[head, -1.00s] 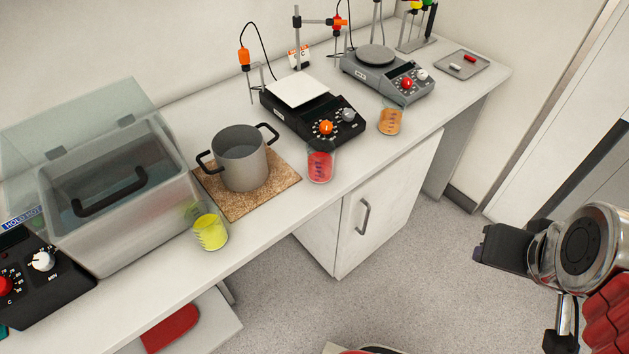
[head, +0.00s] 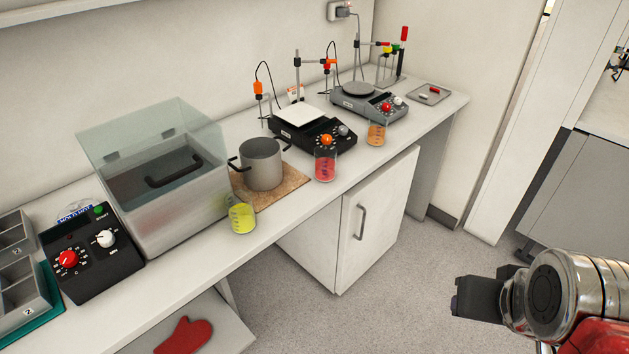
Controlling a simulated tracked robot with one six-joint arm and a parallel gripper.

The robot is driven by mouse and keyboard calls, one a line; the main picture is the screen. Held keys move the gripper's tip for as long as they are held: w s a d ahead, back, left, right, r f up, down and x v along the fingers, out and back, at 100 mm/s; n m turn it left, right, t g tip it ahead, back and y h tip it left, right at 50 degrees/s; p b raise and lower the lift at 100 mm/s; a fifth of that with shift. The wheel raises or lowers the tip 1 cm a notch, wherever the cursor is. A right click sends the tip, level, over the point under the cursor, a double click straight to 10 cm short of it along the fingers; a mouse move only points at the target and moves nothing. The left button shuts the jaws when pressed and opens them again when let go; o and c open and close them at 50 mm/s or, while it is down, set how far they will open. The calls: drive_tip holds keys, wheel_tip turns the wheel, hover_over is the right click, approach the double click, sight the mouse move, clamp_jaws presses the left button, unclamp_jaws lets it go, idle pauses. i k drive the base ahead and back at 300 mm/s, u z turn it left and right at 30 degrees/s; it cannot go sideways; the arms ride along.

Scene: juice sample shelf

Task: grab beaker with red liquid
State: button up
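The beaker with red liquid (head: 325,165) stands upright near the front edge of the bench, in front of the black hotplate. A beaker with yellow liquid (head: 242,217) stands to its left, and a beaker with orange liquid (head: 377,133) to its right. My gripper (head: 458,299) is at the lower right over the floor, well apart from the bench and the beakers. It is seen from the side, so whether its fingers are open or shut does not show.
A grey pot (head: 261,165) stands on a brown board (head: 291,181), left of the red beaker. Behind are a black hotplate (head: 298,138) and a grey hotplate (head: 366,107). A lidded water bath (head: 187,213) fills the left bench. The floor (head: 370,275) before the cabinet is clear.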

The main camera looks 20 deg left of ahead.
sight(325, 163)
drive_tip(key=k, duration=0.75)
drive_tip(key=u, duration=1.35)
drive_tip(key=i, duration=1.4)
